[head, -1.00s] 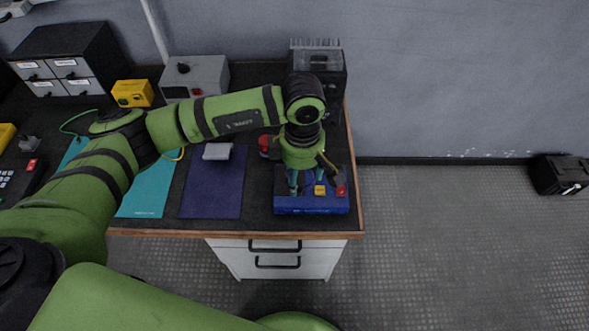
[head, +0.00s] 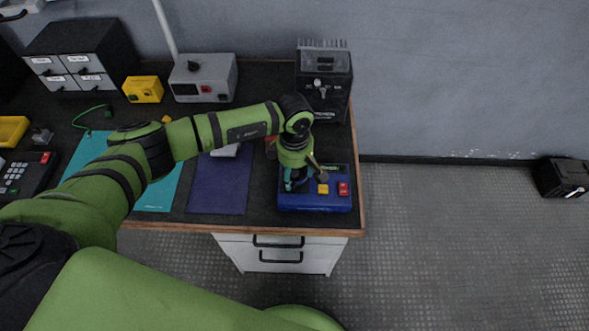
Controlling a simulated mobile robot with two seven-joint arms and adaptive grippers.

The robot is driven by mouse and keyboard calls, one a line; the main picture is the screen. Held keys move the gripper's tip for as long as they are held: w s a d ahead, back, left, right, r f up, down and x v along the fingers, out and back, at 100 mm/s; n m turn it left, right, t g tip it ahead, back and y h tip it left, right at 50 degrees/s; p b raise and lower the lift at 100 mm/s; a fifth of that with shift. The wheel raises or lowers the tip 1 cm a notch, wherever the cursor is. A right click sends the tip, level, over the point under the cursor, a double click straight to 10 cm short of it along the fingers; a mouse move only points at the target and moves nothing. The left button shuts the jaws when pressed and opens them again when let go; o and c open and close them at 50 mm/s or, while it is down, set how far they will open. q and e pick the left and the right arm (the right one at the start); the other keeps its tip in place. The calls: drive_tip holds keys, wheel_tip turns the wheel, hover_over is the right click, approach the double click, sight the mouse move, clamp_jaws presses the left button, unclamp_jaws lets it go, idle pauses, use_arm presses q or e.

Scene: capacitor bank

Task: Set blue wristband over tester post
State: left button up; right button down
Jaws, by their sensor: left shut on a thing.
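The tester (head: 315,201) is a blue box at the front right corner of the bench, with a yellow button (head: 323,188) and a red button (head: 343,188) on top. My left gripper (head: 296,183) points down over the left part of the tester. It is shut on a small bluish thing, probably the blue wristband, which is mostly hidden by the gripper. I cannot make out the tester post clearly, nor whether the band is around it. My right gripper is not in view.
A black device (head: 323,82) stands behind the tester. A grey box (head: 203,79) and a yellow box (head: 143,89) stand at the back. A purple mat (head: 220,188) and a teal mat (head: 158,192) lie left of the tester. The bench's right edge (head: 359,190) is close by.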

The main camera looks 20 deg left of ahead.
sight(295, 174)
use_arm(q)
drive_tip(key=shift+f+b, duration=0.3)
drive_tip(key=o, duration=0.9)
drive_tip(key=shift+r, duration=0.1)
drive_tip(key=shift+r+p, duration=0.25)
drive_tip(key=shift+p, duration=0.15)
wheel_tip(295, 174, up, 12)
drive_tip(key=shift+b, duration=1.1)
